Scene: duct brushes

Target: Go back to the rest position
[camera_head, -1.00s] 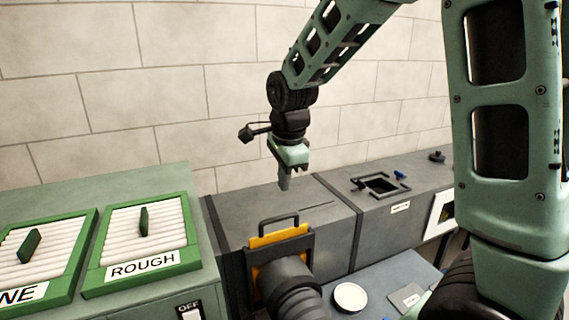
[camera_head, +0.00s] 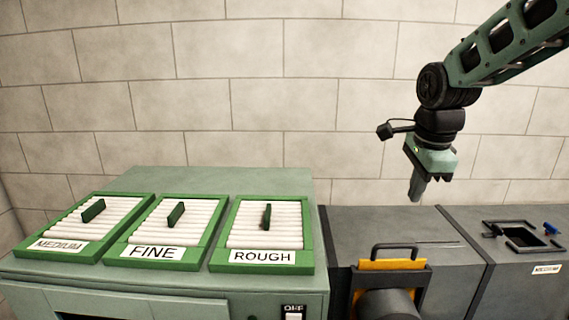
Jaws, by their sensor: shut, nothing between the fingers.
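My gripper (camera_head: 416,196) hangs from my arm on the right side of the view, fingers pointing down. It is shut and empty. It hangs in front of the wall, above the grey duct box (camera_head: 380,230), apart from it. The fingertips are above and slightly right of the yellow-edged slide (camera_head: 392,265) with its dark handle.
On the left, a green cabinet (camera_head: 200,182) carries three green-framed trays of white rollers, labelled MEDIUM (camera_head: 60,245), FINE (camera_head: 152,253) and ROUGH (camera_head: 262,257). An OFF switch (camera_head: 293,312) is on its front. A square opening (camera_head: 522,237) with a dark frame is at right.

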